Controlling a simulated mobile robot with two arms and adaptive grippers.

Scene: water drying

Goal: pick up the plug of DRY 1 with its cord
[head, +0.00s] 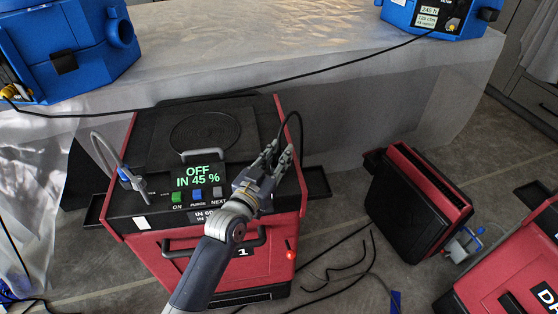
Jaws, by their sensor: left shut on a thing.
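DRY 1 (175,262) is a red and black machine in the middle of the head view, with a "1" showing on its front behind my arm. Its display (196,175) reads "OFF IN 45 %", above green, blue and grey buttons. My left gripper (276,153) is over the right part of its top, shut on what appears to be the plug, which the fingers mostly hide. A black cord (297,118) arches up from the fingers and drops down on their right. My right gripper is not in view.
Blue machines (65,40) stand on a sheet-covered table (250,45) behind, with a black cord along its edge. A black-and-red unit (410,205) and another red machine (515,270) stand at right. Loose dark cords (345,268) lie on the floor beside DRY 1.

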